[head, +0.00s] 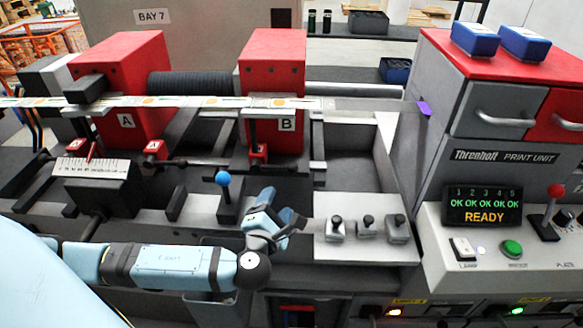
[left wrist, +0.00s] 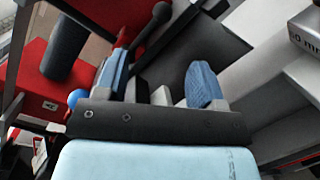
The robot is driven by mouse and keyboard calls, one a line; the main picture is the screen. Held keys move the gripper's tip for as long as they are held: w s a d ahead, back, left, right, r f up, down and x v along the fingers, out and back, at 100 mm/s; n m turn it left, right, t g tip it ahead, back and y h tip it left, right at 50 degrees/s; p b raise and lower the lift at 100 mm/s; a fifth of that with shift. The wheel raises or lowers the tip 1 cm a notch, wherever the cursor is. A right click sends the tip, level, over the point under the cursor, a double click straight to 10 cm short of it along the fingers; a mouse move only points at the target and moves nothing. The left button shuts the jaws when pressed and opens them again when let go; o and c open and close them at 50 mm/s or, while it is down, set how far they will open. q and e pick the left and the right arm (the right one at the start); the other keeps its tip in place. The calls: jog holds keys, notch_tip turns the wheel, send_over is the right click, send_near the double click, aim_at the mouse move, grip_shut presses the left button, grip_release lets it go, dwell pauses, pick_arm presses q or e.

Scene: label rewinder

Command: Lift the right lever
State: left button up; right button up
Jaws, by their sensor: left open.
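My left gripper (head: 280,207) is open and empty, its blue fingers apart. It is over the machine's middle front, right of the blue-ball lever (head: 223,178). In the left wrist view the gripper (left wrist: 160,75) has nothing between its fingers; the blue ball (left wrist: 75,97) shows left of them. A dark rod with a round end (left wrist: 161,12) shows beyond the fingers. A red-ball lever (head: 556,190) stands upright at the far right on the print unit's panel, well away from the gripper. I cannot tell which lever is the right one.
Red blocks A (head: 125,85) and B (head: 287,75) stand behind, with a label strip (head: 180,101) across them. A grey plate with black knobs (head: 367,225) is right of the gripper. The print unit (head: 500,150) reads READY. A scale block (head: 95,195) stands left.

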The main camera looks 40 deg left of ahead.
aim_at(290, 171)
pick_arm(q)
jog(key=p+x, duration=0.1)
jog(key=x, duration=1.1)
jog(key=shift+w+a+f, duration=0.1)
jog(key=shift+w, duration=0.3)
jog(key=shift+c, duration=0.2)
